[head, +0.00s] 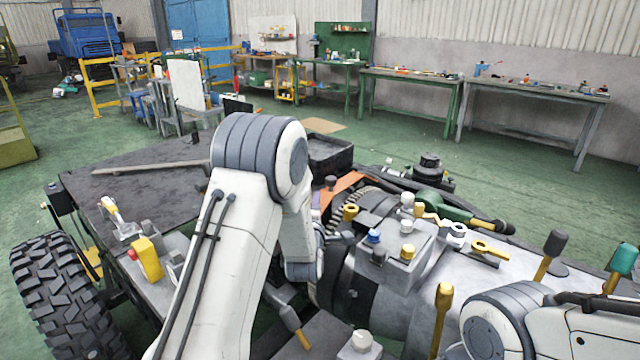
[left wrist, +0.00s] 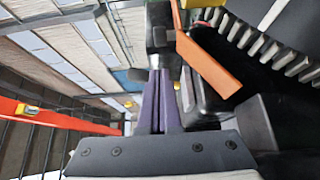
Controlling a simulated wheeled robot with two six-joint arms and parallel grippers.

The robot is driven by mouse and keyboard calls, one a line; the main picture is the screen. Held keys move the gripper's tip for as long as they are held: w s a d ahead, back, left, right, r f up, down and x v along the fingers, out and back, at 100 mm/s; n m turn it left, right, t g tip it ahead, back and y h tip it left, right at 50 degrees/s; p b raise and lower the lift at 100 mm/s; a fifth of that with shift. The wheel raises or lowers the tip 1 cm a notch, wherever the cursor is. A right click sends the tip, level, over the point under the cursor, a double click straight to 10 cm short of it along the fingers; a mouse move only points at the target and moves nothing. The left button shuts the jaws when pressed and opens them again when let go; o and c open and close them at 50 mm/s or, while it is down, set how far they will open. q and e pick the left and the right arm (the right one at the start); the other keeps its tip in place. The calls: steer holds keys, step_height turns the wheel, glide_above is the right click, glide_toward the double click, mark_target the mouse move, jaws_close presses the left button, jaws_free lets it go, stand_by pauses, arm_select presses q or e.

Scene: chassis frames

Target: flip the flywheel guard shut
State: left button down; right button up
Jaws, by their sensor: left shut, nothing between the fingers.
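The orange flywheel guard (head: 345,186) is beside the toothed flywheel (head: 372,197), just right of my left arm in the head view. Some flywheel teeth show uncovered. In the left wrist view the guard's orange plate (left wrist: 208,62) slants at upper right, with the flywheel teeth (left wrist: 262,42) beyond it. A dark knob (head: 331,182) shows at the guard's end in the head view. My left gripper (left wrist: 160,74) is shut and empty, its purple fingers together left of the orange plate. I cannot tell whether they touch it. My arm hides most of this gripper in the head view. My right gripper is out of view.
The chassis has a dark flat deck (head: 150,180) at left and a big tyre (head: 62,300). A grey housing (head: 395,262) with small knobs and several upright levers stands to the right. A yellow switch box (head: 147,258) is left of my arm. Workbenches (head: 410,75) stand far back.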

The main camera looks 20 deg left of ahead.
mark_target(329, 183)
arm_select(q)
steer(key=p+x, duration=0.2)
steer(key=x, duration=0.8)
steer(key=shift+d, duration=0.1)
steer(key=shift+s+d+f+b, duration=0.1)
steer(key=shift+s+d+b, duration=0.05)
steer(key=shift+d+b, duration=0.2)
steer(key=shift+s+d+b, duration=0.15)
steer(key=shift+d+b, duration=0.15)
steer(key=shift+d, duration=0.2)
steer(key=shift+s+d+b, duration=0.2)
steer(key=shift+d+b, duration=0.05)
steer(key=shift+d, duration=0.25)
